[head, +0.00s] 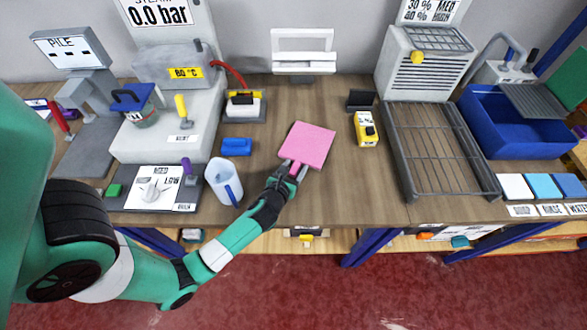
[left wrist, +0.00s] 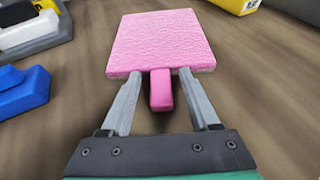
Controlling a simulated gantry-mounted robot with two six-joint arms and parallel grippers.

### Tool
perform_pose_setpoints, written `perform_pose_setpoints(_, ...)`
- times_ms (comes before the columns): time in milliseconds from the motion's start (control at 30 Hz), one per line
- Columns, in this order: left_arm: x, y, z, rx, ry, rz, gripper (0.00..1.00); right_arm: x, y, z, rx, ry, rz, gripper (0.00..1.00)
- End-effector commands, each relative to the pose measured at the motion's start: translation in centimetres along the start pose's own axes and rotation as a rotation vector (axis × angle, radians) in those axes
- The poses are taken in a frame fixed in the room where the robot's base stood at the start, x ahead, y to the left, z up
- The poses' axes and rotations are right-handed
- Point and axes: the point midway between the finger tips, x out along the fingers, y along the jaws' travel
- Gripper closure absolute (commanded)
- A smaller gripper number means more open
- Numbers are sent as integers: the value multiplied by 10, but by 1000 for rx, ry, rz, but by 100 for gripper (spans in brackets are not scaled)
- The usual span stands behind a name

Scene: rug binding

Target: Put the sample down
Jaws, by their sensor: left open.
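The sample is a pink square rug piece (head: 307,144) with a pink tab, lying on the wooden table near its middle. In the left wrist view the pink sample (left wrist: 163,40) is straight ahead, with its tab pointing toward me. My left gripper (head: 295,168) is at the sample's near edge. In the left wrist view its two grey fingers (left wrist: 161,95) stand apart on either side of the tab, with a gap on both sides. Whether the fingertips touch the sample's edge I cannot tell. My right gripper is not in view.
A blue block (head: 237,146) and a clear jug (head: 223,182) stand left of the sample. A yellow device (head: 366,129) is to its right, then a wire rack (head: 437,150) and a blue basin (head: 510,130).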

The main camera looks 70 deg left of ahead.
Motion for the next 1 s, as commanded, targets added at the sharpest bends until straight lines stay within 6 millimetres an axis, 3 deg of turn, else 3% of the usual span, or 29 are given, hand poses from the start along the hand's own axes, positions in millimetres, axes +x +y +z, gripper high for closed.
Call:
perform_pose_setpoints(167, -16, -1, 3, 2, 2, -2, 38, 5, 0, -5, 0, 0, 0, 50)
perform_pose_setpoints(500, -97, -1, 4, 5, 0, -6, 38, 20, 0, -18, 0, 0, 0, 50)
perform_pose_setpoints(600, -111, -2, 2, 3, 2, -5, 38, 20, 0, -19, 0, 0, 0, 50)
perform_pose_setpoints(1000, -121, 0, 2, -1, -1, 1, 38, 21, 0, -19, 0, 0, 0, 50)
